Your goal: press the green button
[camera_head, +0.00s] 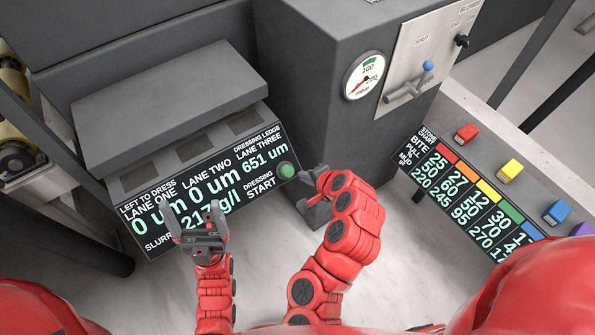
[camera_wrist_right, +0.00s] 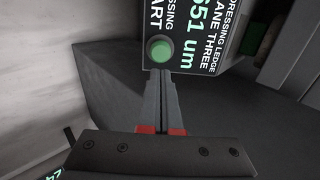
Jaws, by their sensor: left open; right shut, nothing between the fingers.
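The green button (camera_head: 286,170) is a round dome at the right end of a black display panel (camera_head: 160,246), beside the words "DRESSING START". In the right wrist view the green button (camera_wrist_right: 160,50) is just beyond my fingertips. My right gripper (camera_head: 306,180) is shut and empty, close to the right of the button in the head view; its fingers (camera_wrist_right: 161,76) point at the button. I cannot tell whether the tips touch it. My left gripper (camera_head: 198,216) is open and empty, in front of the panel's lower middle.
A grey machine block (camera_head: 300,70) with a pressure gauge (camera_head: 364,76) and a blue-tipped lever (camera_head: 410,86) stands behind. A stone chart (camera_head: 470,195) with coloured blocks is at the right. A grey slab (camera_head: 165,105) lies above the panel.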

